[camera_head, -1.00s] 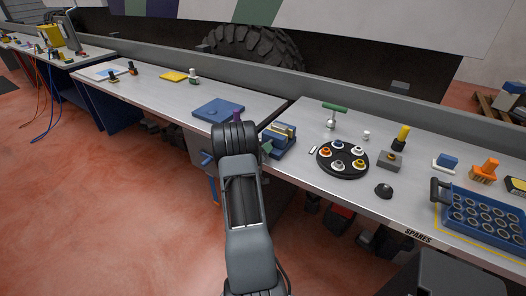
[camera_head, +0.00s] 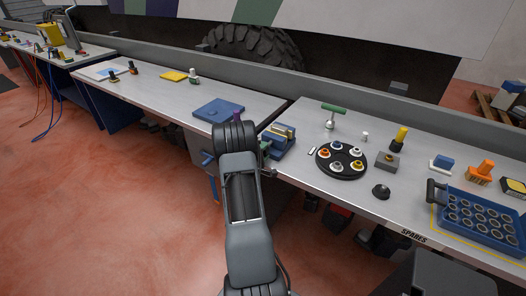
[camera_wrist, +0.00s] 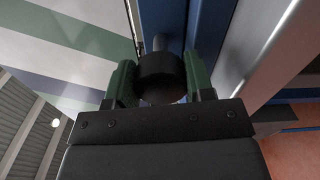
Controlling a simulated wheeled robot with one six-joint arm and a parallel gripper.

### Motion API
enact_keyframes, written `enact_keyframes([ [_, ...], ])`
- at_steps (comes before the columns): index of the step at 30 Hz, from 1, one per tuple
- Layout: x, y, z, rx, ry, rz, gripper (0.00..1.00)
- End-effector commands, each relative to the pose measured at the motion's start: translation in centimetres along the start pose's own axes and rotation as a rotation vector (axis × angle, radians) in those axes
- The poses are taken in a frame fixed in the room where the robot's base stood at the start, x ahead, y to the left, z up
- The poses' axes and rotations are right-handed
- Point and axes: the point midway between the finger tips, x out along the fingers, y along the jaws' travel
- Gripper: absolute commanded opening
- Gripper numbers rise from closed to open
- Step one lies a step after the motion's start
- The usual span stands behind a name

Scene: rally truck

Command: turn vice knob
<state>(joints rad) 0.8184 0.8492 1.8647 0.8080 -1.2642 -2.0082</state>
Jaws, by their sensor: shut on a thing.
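The blue vice (camera_head: 280,139) sits at the bench's front edge, just right of my arm in the head view. Its dark round knob (camera_wrist: 160,82) sits on a grey shaft in the wrist view. My gripper (camera_wrist: 160,70) has a green finger on each side of this knob and is shut on it. The vice's blue body (camera_wrist: 214,35) runs up beside the right finger. In the head view my own arm hides the knob and most of the gripper.
Right of the vice, a black round tray (camera_head: 341,172) holds several coloured-ring parts. A blue mat (camera_head: 218,110) lies to the left.

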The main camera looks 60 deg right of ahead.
Motion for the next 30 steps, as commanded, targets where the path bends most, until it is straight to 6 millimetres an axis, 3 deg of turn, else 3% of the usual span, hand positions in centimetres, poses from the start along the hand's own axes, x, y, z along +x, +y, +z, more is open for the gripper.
enact_keyframes([
  [9, 0.21, 0.35, 0.05, -0.091, -0.003, 0.005, 0.25],
  [25, 0.25, 0.44, 0.04, -0.106, -0.004, 0.008, 0.25],
  [26, 0.26, 0.44, 0.04, -0.106, -0.004, 0.008, 0.51],
  [30, 0.13, 0.35, -0.04, -0.107, -0.001, 0.006, 0.65],
])
